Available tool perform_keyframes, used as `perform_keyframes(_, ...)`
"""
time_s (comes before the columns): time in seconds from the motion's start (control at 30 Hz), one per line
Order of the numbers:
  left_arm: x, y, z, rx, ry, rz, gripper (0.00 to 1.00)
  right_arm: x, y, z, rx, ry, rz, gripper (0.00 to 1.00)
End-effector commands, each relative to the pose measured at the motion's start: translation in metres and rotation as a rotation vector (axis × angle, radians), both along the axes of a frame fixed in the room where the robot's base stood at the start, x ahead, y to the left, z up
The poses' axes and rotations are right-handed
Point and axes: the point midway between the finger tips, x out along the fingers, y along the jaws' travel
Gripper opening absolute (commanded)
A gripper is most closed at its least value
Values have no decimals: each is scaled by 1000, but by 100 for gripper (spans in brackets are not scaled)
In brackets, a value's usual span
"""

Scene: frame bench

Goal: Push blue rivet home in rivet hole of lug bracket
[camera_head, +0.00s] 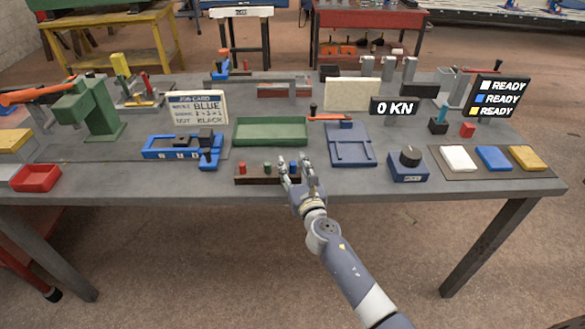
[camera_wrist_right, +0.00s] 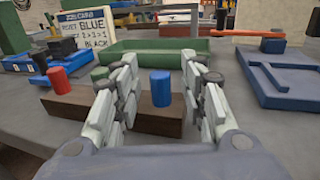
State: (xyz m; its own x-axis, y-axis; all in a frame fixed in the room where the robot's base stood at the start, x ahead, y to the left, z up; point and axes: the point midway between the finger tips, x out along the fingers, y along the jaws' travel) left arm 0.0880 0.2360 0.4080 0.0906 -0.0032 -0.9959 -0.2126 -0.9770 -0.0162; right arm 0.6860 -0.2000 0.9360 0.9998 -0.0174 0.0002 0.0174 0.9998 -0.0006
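The blue rivet (camera_head: 293,168) stands upright in a dark brown rack (camera_head: 252,180) near the bench's front edge. My right gripper (camera_head: 296,163) is open at the rack's right end. In the right wrist view its fingers stand on either side of the blue rivet (camera_wrist_right: 160,90), with visible gaps, and hold nothing. Red (camera_head: 242,168) and green (camera_head: 267,167) rivets stand left of it; a finger partly hides the green one in the wrist view. I cannot clearly make out the lug bracket or its hole; a blue fixture (camera_head: 160,153) with dark parts lies to the left. My left gripper is not in view.
A green tray (camera_head: 271,143) lies behind the rack. A blue plate fixture (camera_head: 350,158) and a blue knob box (camera_head: 408,173) stand to the right. A job card (camera_head: 198,109) reads rivet blue. A green press (camera_head: 90,108) and red bin (camera_head: 36,178) are left.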

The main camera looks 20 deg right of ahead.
Motion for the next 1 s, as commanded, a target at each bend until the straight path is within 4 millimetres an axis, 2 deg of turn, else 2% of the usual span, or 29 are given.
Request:
perform_keyframes(0.1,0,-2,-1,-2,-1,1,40,9,0,0,1,0,-1,39)
perform_keyframes(0.37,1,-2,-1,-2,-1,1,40,10,0,-1,1,1,0,39)
perform_keyframes(0.53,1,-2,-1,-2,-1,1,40,10,0,-1,0,1,0,0)
perform_keyframes(1.0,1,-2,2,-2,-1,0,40,10,0,4,-1,0,0,0)
